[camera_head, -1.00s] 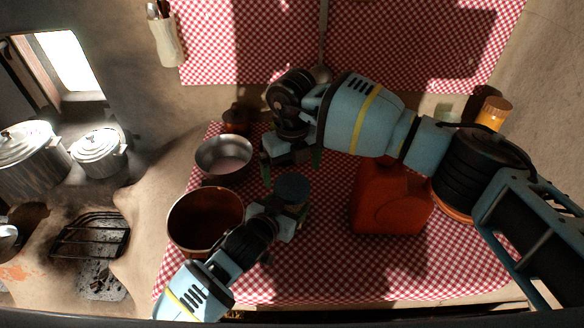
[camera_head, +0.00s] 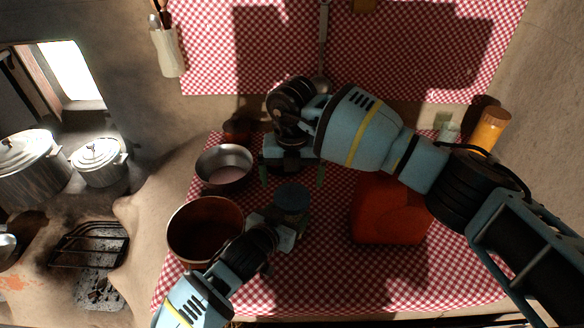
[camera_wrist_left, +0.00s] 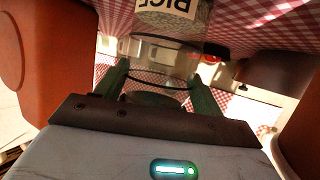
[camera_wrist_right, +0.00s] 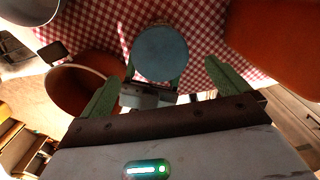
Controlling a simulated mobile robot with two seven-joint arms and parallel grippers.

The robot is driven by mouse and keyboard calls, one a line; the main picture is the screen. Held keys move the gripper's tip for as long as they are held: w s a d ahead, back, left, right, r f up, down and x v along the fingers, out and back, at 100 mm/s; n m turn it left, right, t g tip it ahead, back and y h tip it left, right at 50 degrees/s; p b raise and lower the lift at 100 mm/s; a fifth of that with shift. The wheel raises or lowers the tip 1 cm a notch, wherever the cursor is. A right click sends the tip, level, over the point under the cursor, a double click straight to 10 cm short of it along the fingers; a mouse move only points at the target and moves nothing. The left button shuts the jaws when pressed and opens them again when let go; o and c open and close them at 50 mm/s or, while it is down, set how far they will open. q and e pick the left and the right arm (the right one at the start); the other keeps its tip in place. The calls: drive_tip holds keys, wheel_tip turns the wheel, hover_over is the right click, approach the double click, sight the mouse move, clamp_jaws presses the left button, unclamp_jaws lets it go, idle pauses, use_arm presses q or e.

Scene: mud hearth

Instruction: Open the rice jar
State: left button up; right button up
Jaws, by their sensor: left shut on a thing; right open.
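The rice jar (camera_wrist_left: 165,50) is clear, with a RICE label upside down in the left wrist view. Its round blue lid (camera_head: 292,197) is on, and shows from above in the right wrist view (camera_wrist_right: 160,53). My left gripper (camera_head: 284,228) is shut on the jar's body from the front left; its two fingers (camera_wrist_left: 160,86) straddle the glass. My right gripper (camera_head: 291,176) is open and empty, just behind the lid in the head view. In the right wrist view its fingers (camera_wrist_right: 163,80) are spread wider than the lid and apart from it.
A brown pot (camera_head: 205,229) and a metal bowl (camera_head: 224,167) stand left of the jar. A red canister (camera_head: 390,210) stands to the right, below my right arm. An orange bottle (camera_head: 488,130) is at the back right. The checked cloth (camera_head: 350,275) is clear in front.

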sight(292, 196)
drive_tip(key=shift+f, duration=2.7)
drive_tip(key=c, duration=1.1)
drive_tip(key=n, duration=0.6)
drive_tip(key=shift+r+n, duration=0.1)
drive_tip(key=shift+n, duration=0.3)
drive_tip(key=o, duration=1.1)
